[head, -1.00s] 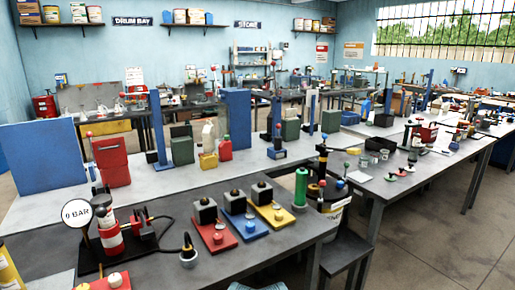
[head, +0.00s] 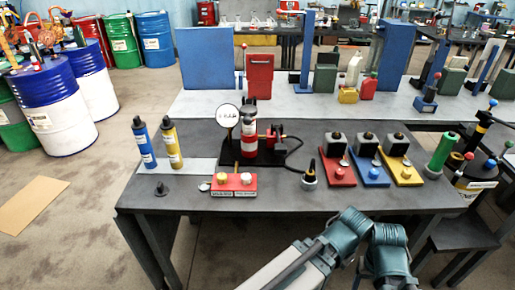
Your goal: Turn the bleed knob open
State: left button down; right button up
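A red block (head: 233,191) with two pale knobs sits at the front edge of the dark bench. Teal and grey links of my arms show at the bottom right, in front of the bench. Neither gripper's fingers are visible.
A blue bottle (head: 145,146) and a yellow bottle (head: 172,146) stand left of the block. A dark nozzle-like piece (head: 309,174), then red, blue and yellow plates (head: 372,176), stand to the right. Several drums (head: 47,112) stand at the far left. Floor before the bench is clear.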

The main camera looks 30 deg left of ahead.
aim_at(221, 178)
jog(key=u, duration=1.45)
